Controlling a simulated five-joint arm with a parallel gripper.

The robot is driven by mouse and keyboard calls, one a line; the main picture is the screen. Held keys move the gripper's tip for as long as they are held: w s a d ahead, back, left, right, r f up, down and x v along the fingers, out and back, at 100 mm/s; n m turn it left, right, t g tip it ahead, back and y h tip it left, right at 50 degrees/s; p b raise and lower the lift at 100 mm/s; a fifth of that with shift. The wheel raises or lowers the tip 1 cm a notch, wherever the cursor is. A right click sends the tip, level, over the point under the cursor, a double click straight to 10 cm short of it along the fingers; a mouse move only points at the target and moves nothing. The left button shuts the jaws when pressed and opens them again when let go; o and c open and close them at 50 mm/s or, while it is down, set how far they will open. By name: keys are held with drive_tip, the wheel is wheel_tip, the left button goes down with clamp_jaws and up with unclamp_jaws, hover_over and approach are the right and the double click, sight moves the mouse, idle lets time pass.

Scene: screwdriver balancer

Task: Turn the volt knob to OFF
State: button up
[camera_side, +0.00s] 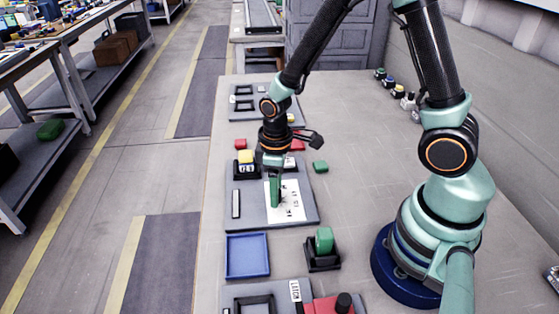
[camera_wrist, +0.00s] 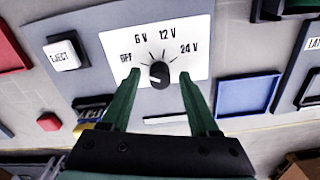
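The volt knob (camera_wrist: 160,76) is black and round. It sits on a white dial plate (camera_wrist: 199,29) marked OFF, 6 V, 12 V and 24 V, with OFF at the left. A small pale mark shows at the knob's lower left, but I cannot tell exactly where it points. My gripper (camera_wrist: 158,80) is open, with one green finger at each side of the knob in the wrist view and a gap on both sides. In the side view my gripper (camera_side: 275,203) points down over the left part of the dial plate (camera_side: 292,205), and the knob is hidden there.
A white EJECT button (camera_wrist: 62,55) is on the same grey panel. A blue tray (camera_side: 246,256) and a green block (camera_side: 324,240) in a black holder stand nearer the camera. A red cube (camera_side: 240,144) and a green cube (camera_side: 320,167) lie behind.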

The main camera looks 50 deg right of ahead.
wheel_tip(320, 180, up, 12)
idle(0.7)
drive_tip(key=s+d+r+m+t, duration=0.1)
drive_tip(key=s+r+m+t, duration=0.1)
drive_tip(key=r, duration=0.3)
drive_tip(key=s+d+r+m+t, duration=0.2)
drive_tip(key=r+m+t, duration=0.1)
drive_tip(key=r+m, duration=0.1)
drive_tip(key=shift+d+r+t, duration=0.25)
drive_tip(key=shift+r+t, duration=0.05)
drive_tip(key=shift+r, duration=0.5)
idle(0.3)
